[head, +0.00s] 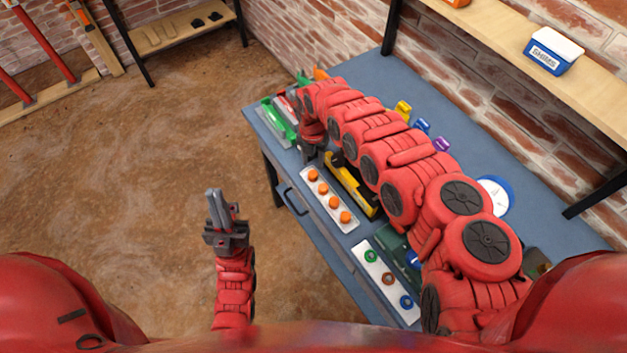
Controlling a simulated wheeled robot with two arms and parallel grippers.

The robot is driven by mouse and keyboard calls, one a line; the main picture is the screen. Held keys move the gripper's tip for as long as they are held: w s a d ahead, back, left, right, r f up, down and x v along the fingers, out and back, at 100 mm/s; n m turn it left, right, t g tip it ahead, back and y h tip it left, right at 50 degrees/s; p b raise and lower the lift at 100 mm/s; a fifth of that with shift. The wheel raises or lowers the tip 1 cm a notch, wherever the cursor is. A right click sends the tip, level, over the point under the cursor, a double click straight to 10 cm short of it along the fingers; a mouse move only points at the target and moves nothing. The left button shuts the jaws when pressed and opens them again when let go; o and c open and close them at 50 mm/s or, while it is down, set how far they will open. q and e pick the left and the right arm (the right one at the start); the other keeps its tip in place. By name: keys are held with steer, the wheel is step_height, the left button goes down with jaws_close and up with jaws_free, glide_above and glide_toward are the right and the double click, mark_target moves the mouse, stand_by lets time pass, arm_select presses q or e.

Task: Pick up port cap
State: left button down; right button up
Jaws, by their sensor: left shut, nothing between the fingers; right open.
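Several small orange caps (333,201) stand in a row on a white strip (313,188) near the front edge of the blue bench. A second white strip (381,265) nearer to me carries a green, an orange-brown and a blue round piece. I cannot tell which of these is the port cap. My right arm reaches across the bench, and its open gripper (312,154) points down just beyond the far end of the orange caps; its fingertips are partly hidden. My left gripper (215,206) is shut and empty, held up over the floor left of the bench.
The blue bench (263,128) carries a yellow tool (350,187) beside the caps, and green and red tools (279,121) at its far end. Yellow, blue and purple pieces (423,126) stand along the back. A wall shelf holds a blue-white box (552,52). Floor at left is clear.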

mark_target(313, 173)
step_height(313, 173, down, 2)
steer(key=shift+a+b, duration=0.15)
steer(key=shift+b, duration=0.15)
step_height(313, 173, down, 5)
steer(key=b, duration=0.3)
steer(key=shift+r, duration=0.15)
steer(key=shift+c, duration=0.3)
jaws_close()
